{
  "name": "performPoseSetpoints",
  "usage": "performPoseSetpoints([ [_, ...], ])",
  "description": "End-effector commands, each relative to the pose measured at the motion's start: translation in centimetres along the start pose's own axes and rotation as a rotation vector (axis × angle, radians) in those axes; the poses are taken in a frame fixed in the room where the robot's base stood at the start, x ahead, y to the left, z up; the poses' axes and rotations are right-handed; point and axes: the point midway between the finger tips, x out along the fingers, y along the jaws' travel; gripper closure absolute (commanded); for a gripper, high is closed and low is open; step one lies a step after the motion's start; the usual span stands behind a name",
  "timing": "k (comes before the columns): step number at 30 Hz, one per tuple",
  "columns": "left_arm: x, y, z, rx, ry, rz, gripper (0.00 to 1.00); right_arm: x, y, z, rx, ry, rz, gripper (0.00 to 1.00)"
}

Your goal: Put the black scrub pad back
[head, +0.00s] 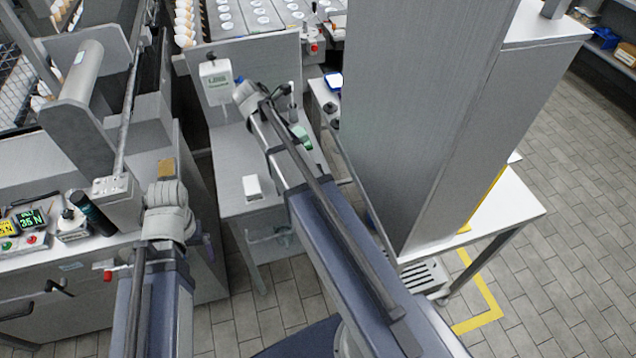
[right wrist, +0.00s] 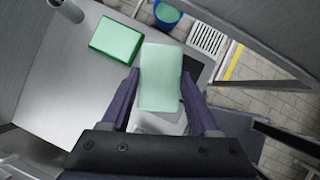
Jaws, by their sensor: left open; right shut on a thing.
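In the right wrist view, a pale green pad (right wrist: 161,78) sits between the fingers of my right gripper (right wrist: 163,100), which is shut on it. A dark flat patch (right wrist: 193,66) shows partly behind it; I cannot tell whether this is the black scrub pad. A second green block (right wrist: 117,39) lies apart on the grey table. In the head view, my right arm hides most of the right gripper (head: 297,118); a bit of green (head: 302,136) shows beside it. My left gripper (head: 165,185) is open by the left machine, its fingers hardly visible.
The grey table (head: 228,155) holds a small white box (head: 252,187). A white dispenser (head: 215,82) is at its back. A large grey column (head: 425,110) stands right. A blue bin (right wrist: 168,14) and floor grate (right wrist: 207,40) lie beyond the table edge.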

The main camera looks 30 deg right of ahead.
Motion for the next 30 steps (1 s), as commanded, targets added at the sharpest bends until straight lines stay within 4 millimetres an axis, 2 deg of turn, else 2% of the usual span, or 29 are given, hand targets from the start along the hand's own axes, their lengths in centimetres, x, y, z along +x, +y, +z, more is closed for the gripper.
performPoseSetpoints([
  [1, 1.5, 0.1, -0.1, 0.0, 0.0, 0.0, 0.09, 1.8, -2.4, 0.2, 0.001, -0.001, 0.002, 0.83],
  [3, 2.2, 0.2, -0.1, 0.0, 0.0, 0.0, 0.09, 3.0, -4.0, 0.8, -0.005, -0.002, 0.004, 0.83],
  [8, 2.9, 0.3, -0.2, 0.0, 0.0, 0.0, 0.09, 4.3, -6.1, 1.6, -0.016, -0.005, 0.01, 0.83],
  [17, 3.6, 0.3, -0.2, 0.0, 0.0, 0.0, 0.09, 5.0, -6.2, 1.6, -0.018, -0.005, 0.011, 0.83],
  [27, 8.6, 0.8, -0.5, 0.0, 0.0, 0.0, 0.09, 9.4, -6.2, -0.9, -0.018, -0.005, 0.011, 0.83],
  [30, 9.3, 0.9, -0.6, 0.0, 0.0, 0.0, 0.09, 10.0, -6.2, -1.3, -0.018, -0.005, 0.011, 0.83],
])
